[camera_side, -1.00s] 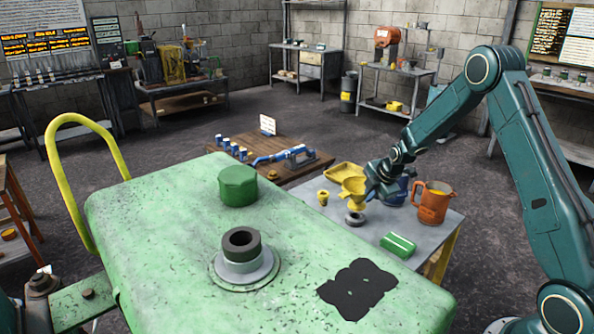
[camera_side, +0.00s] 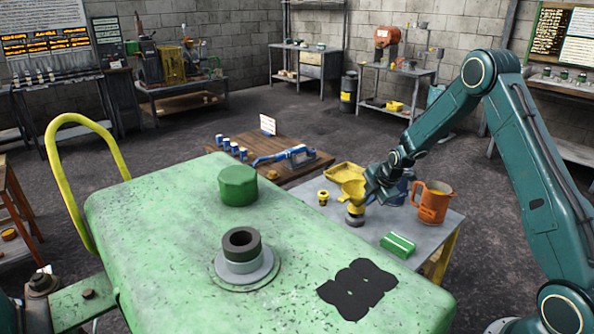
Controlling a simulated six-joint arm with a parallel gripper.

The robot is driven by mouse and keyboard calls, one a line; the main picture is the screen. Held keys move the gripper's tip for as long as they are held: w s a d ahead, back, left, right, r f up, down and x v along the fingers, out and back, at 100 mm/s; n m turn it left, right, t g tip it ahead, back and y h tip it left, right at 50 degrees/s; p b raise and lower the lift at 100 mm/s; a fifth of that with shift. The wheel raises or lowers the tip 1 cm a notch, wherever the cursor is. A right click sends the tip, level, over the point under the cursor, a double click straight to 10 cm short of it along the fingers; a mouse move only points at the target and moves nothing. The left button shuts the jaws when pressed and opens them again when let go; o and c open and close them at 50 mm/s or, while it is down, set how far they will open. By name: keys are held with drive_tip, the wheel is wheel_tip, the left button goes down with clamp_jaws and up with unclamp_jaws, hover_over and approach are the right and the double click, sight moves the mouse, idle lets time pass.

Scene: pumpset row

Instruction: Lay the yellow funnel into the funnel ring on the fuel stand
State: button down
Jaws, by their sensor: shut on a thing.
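The yellow funnel (camera_side: 352,188) is in my gripper (camera_side: 368,190), near the middle of the small grey fuel stand (camera_side: 336,212). My gripper is shut on the funnel from its right side; the fingertips are partly hidden and small in this view. The funnel's narrow end points down at the dark grey funnel ring (camera_side: 355,221) on the stand top. The lower yellow end overlaps the ring in the picture. I cannot tell whether it is inside the ring or just above it.
A yellow tray (camera_side: 338,172), a small yellow fitting (camera_side: 323,198), an orange jug (camera_side: 433,203) and a green box (camera_side: 398,245) stand around it on the stand. A blue object (camera_side: 402,186) is partly behind my gripper. The large green tank (camera_side: 170,245) fills the foreground.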

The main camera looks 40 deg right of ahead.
drive_tip(key=shift+f, duration=1.35)
idle(0.3)
drive_tip(key=c, duration=1.5)
unclamp_jaws()
drive_tip(key=shift+r, duration=0.1)
drive_tip(key=shift+v, duration=6.85)
